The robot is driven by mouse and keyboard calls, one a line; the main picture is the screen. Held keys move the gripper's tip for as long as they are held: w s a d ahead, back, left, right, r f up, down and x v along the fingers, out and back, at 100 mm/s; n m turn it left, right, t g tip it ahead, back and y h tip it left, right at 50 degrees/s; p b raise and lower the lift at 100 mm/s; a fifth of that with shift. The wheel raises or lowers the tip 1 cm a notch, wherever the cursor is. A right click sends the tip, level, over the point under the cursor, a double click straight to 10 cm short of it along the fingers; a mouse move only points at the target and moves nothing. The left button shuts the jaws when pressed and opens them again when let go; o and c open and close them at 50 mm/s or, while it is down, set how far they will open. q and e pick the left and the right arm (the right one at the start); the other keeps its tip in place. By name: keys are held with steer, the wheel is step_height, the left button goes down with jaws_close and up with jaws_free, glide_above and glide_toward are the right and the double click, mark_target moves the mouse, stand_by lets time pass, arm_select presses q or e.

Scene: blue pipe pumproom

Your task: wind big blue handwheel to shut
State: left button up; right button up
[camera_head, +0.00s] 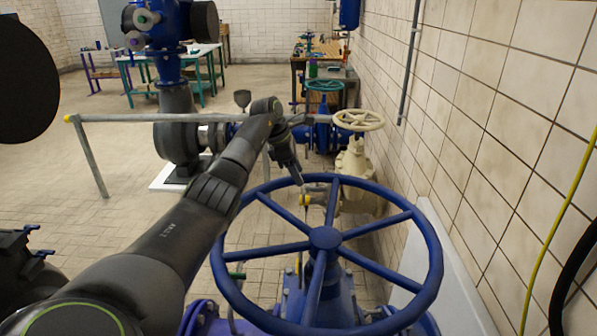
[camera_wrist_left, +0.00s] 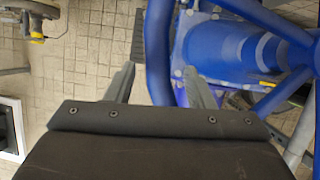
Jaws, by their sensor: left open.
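The big blue handwheel (camera_head: 325,238) lies nearly flat in the lower middle of the head view, with several spokes meeting at a round hub. My left gripper (camera_head: 301,184) points down at the far side of its rim. In the left wrist view the gripper (camera_wrist_left: 160,80) is open, its two fingers apart. The blue rim (camera_wrist_left: 158,45) passes through the gap between the fingers as seen from the wrist; I cannot tell how deep it sits or whether a finger touches it. The blue valve body (camera_wrist_left: 230,50) shows beyond. My right gripper is not in view.
A cream handwheel (camera_head: 359,120) on a cream valve stands just beyond, and a smaller teal handwheel (camera_head: 324,86) farther back. A tiled wall (camera_head: 480,130) runs close on the right. A grey railing (camera_head: 90,160) crosses at left. Open floor (camera_head: 50,185) lies left.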

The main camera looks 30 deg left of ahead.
arm_select(q)
steer(key=shift+w+d+f, duration=0.15)
steer(key=shift+d+f, duration=0.05)
steer(key=shift+f, duration=0.5)
jaws_close()
